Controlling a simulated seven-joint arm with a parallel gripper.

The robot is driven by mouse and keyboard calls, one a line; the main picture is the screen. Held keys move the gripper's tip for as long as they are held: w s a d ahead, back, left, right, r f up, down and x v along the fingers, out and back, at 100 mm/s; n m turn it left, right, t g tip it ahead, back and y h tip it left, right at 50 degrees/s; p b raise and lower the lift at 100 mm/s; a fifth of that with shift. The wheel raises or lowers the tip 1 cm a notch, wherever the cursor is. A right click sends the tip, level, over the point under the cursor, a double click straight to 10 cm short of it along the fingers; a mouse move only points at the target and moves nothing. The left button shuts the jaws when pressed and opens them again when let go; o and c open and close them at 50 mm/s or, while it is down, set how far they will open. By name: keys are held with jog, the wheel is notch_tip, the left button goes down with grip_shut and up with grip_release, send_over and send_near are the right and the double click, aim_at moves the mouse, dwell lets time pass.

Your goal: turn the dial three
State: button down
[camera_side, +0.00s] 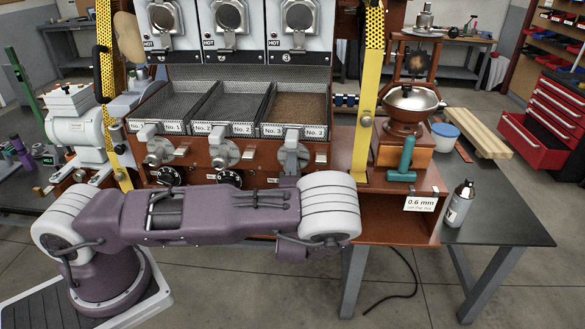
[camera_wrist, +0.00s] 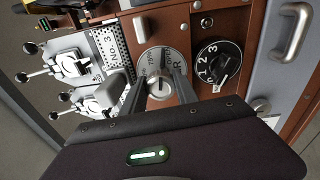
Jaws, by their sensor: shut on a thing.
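In the wrist view, a round silver dial (camera_wrist: 153,60) with dark markings sits on the brown panel. The two dark fingers of my gripper (camera_wrist: 159,80) are on either side of its central grip and are shut on it. A black dial (camera_wrist: 224,57) with white numbers including 1, 2 and 3 is just right of it, apart from the fingers. In the side view, the silver dial under the tray marked No. 3 (camera_side: 304,157) is partly covered by grey parts.
Trays marked No. 1 (camera_side: 160,128), No. 2 (camera_side: 230,130) and No. 3 (camera_side: 293,131) stand above the dials. A yellow post (camera_side: 367,95) rises right of my wrist. A silver handle (camera_wrist: 294,30) is at the wrist view's upper right. A spray bottle (camera_side: 458,205) stands on the dark bench.

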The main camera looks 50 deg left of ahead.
jog(key=shift+m, duration=1.8)
jog(key=c, duration=0.9)
grip_release()
jog(key=shift+c, duration=0.2)
jog(key=shift+s+d, duration=0.1)
jog(key=v, duration=0.6)
jog(key=shift+s+d, duration=0.25)
jog(key=shift+s, duration=0.15)
jog(key=shift+f, duration=0.15)
